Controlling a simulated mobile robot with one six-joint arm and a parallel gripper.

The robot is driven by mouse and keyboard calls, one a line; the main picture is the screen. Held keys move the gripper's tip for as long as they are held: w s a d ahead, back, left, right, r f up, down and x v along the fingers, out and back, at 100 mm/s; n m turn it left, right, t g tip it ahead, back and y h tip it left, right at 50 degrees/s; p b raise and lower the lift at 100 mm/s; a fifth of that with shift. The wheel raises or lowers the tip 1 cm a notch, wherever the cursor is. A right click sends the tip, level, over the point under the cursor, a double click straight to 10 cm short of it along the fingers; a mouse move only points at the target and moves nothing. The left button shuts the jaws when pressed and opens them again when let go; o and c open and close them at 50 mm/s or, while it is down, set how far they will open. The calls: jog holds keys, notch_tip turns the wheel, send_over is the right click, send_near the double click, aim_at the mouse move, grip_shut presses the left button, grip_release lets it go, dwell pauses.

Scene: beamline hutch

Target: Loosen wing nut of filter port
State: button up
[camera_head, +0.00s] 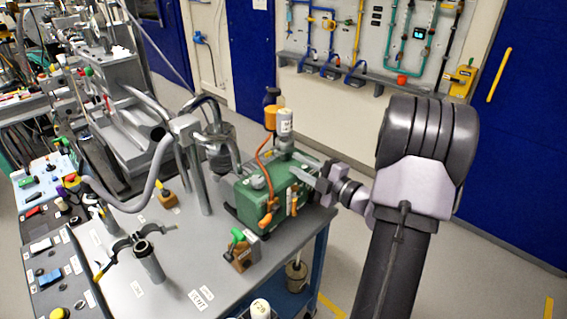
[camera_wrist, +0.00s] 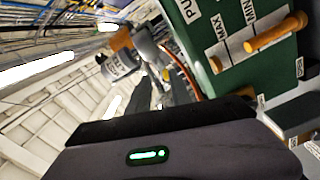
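The green pump (camera_head: 262,192) stands on the grey table. The white, labelled filter canister (camera_head: 285,122) rises above its top, beside an orange part (camera_head: 270,118). The canister also shows in the wrist view (camera_wrist: 122,64), with a grey fitting next to it. I cannot make out the wing nut clearly in either view. My gripper (camera_head: 308,172) is at the pump's right upper side, below and right of the canister. Its fingers look spread apart, with nothing seen between them. In the wrist view the pump's green side (camera_wrist: 225,65) is close, at upper right.
An orange hose (camera_head: 263,155) runs down the pump's front. Grey bent pipes (camera_head: 200,165) stand to its left. A small wooden block with a green handle (camera_head: 241,252) is in front. The floor right of the table is clear. A wall panel with pipes (camera_head: 350,40) is behind.

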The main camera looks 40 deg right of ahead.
aim_at(278, 153)
jog(key=w, duration=0.3)
jog(key=w+b, duration=0.1)
jog(key=w, duration=0.1)
jog(key=shift+w+a, duration=0.2)
jog(key=shift+a, duration=0.05)
jog(key=shift+c, duration=0.3)
grip_shut()
dwell(0.8)
